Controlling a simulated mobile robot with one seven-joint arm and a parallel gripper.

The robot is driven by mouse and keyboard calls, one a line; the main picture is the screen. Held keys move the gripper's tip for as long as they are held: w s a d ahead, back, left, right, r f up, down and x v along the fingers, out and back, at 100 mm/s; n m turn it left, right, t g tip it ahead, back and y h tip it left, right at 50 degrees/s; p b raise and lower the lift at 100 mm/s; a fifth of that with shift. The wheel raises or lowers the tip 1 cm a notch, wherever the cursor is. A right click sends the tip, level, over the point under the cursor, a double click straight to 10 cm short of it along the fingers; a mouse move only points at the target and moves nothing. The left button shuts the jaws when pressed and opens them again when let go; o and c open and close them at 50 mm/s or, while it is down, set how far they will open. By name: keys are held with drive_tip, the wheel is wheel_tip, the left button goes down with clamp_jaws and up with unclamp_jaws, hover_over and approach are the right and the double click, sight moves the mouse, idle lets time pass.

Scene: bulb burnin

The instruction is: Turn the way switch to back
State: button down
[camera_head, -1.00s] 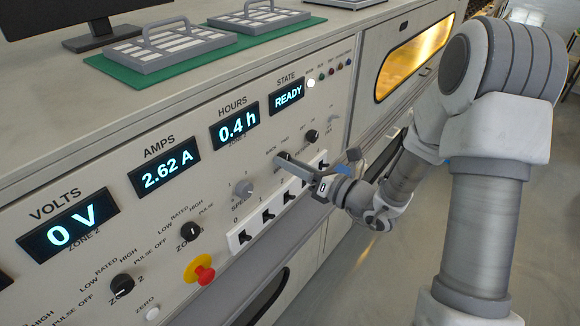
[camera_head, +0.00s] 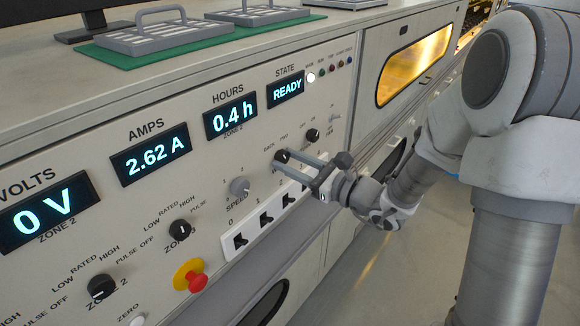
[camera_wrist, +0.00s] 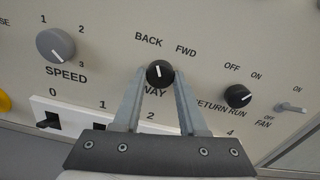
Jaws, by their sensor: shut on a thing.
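The way switch (camera_wrist: 160,73) is a black round knob with a white pointer line, on the panel below the words BACK and FWD. In the wrist view its pointer stands nearly straight up, between the two words, leaning slightly toward BACK. My gripper (camera_wrist: 160,80) has one finger on each side of the knob and is shut on it. In the head view the way switch (camera_head: 282,156) shows at the tips of my gripper (camera_head: 281,161), which reaches in from the right. The label WAY is partly hidden between the fingers.
The grey SPEED knob (camera_wrist: 55,46) is to the left, and the black RETURN RUN knob (camera_wrist: 238,96) is to the right. A white strip of numbered black switches (camera_head: 266,219) runs below my gripper. A red stop button (camera_head: 190,276) is farther left.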

idle(0.3)
drive_tip(key=shift+c, duration=2.3)
unclamp_jaws()
drive_tip(key=shift+d, duration=0.15)
drive_tip(key=p+v, duration=0.2)
drive_tip(key=v, duration=1.5)
drive_tip(key=shift+p, duration=0.3)
drive_tip(key=shift+s, duration=0.15)
